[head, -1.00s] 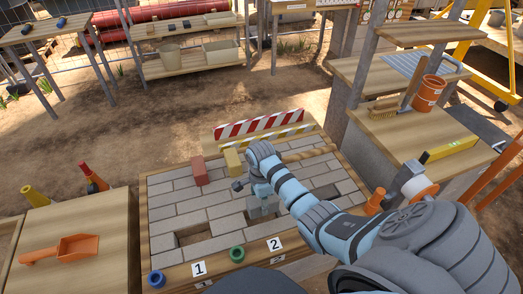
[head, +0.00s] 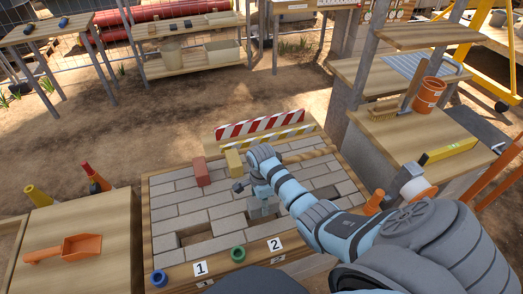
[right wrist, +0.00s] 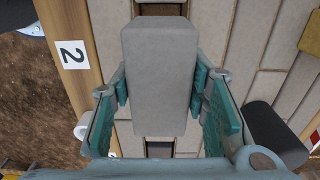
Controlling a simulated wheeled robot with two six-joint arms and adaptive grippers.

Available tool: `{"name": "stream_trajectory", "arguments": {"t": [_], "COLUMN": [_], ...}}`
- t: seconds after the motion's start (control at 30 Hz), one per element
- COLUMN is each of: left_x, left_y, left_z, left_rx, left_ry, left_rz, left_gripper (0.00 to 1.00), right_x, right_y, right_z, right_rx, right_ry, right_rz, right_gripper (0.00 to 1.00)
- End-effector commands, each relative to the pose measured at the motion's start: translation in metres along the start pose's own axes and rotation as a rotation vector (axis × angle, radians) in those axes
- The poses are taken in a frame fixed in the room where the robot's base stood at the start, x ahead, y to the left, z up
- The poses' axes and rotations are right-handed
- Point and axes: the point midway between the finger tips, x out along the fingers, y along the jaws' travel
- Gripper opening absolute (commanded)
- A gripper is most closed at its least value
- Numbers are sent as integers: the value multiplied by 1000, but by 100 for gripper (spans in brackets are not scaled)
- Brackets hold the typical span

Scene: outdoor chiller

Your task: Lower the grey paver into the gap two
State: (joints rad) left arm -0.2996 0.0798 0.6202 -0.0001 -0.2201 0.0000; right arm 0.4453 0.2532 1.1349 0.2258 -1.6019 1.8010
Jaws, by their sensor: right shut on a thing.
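The grey paver (right wrist: 158,75) is a plain block held between the two teal fingers of my right gripper (right wrist: 160,90). In the head view my right gripper (head: 262,201) is over the paved bed (head: 163,198), behind number card 2 (head: 275,244). In the right wrist view card 2 (right wrist: 72,54) is left of the paver. Dark recesses show past the paver's upper and lower ends. The paver and gripper hide most of the ground below, so I cannot tell whether the paver touches the bed. My left gripper is not in view.
An open gap (head: 194,234) lies behind card 1 (head: 200,268). Red (head: 201,171) and yellow (head: 233,161) blocks stand on the bed's far side, near a striped barrier (head: 260,125). Blue (head: 158,278) and green (head: 238,254) rings sit on the front edge.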

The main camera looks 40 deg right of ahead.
Motion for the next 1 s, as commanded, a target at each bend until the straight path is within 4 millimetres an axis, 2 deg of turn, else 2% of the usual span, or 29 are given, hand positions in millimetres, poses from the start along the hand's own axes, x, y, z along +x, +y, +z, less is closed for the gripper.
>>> {"name": "stream_trajectory", "arguments": {"t": [1.0], "left_x": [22], "left_y": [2], "left_z": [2], "left_rx": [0], "left_ry": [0], "left_rz": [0], "left_gripper": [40], "right_x": [35], "right_y": [-1], "right_z": [0], "right_rx": [-1], "right_ry": [0], "right_rz": [-1], "right_gripper": [0]}}
